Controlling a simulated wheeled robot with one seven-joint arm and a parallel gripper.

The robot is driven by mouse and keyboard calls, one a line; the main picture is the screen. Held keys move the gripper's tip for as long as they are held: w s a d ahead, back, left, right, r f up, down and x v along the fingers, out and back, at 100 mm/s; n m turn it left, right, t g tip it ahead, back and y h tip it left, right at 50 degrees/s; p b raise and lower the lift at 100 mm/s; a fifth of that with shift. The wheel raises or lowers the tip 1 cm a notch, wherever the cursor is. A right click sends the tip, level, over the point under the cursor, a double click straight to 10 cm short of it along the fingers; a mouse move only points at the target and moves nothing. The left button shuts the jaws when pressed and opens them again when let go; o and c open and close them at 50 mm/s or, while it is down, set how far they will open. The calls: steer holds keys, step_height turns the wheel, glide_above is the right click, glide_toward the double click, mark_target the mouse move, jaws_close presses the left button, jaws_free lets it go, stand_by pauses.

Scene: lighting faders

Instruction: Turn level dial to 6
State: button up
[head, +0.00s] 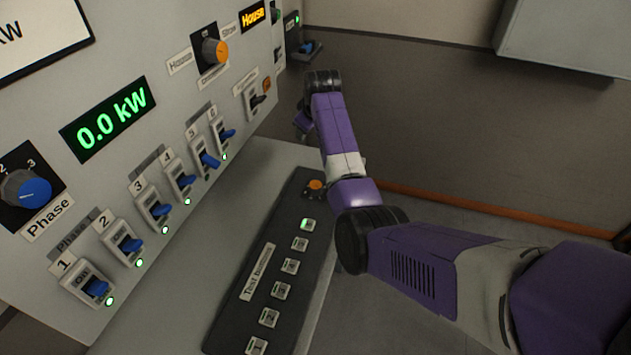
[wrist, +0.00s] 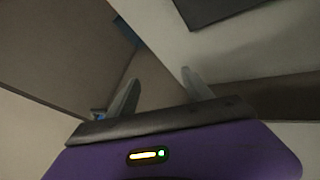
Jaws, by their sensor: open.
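No dial marked as a level dial can be read. A blue dial labelled Phase (head: 33,190) sits at the left of the grey panel, and an orange-capped selector (head: 215,51) sits near its top. A small dark box (head: 298,40) with a blue part shows past the panel's far edge; its label is too small to read. My gripper (wrist: 160,90) is open and empty in the wrist view, its two grey fingers apart. In the head view my arm reaches toward the panel's far end, and the fingers are mostly hidden.
The grey panel (head: 150,40) carries a green 0.0 kW display (head: 104,119) and a row of numbered blue switches (head: 159,208). A dark button box (head: 268,280) lies on the ledge below. A grey cabinet (head: 570,35) hangs at upper right.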

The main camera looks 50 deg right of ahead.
mark_target(316, 184)
steer(key=s+a+f+n+g+y, duration=0.1)
steer(key=s+a+g, duration=0.1)
steer(key=s+a+f+n+g+y, duration=0.1)
steer(key=s+a+f+y, duration=0.1)
steer(key=s+a, duration=0.1)
steer(key=s+a+f+n+g+y, duration=0.1)
steer(key=s+a+f+g, duration=0.1)
steer(key=s, duration=0.1)
steer(key=shift+s+a+n+g+y, duration=0.1)
steer(key=shift+a+n+g+y, duration=0.05)
steer(key=shift+n+g+y, duration=0.2)
steer(key=shift+f+p, duration=0.4)
steer(key=shift+f, duration=3.45)
jaws_close()
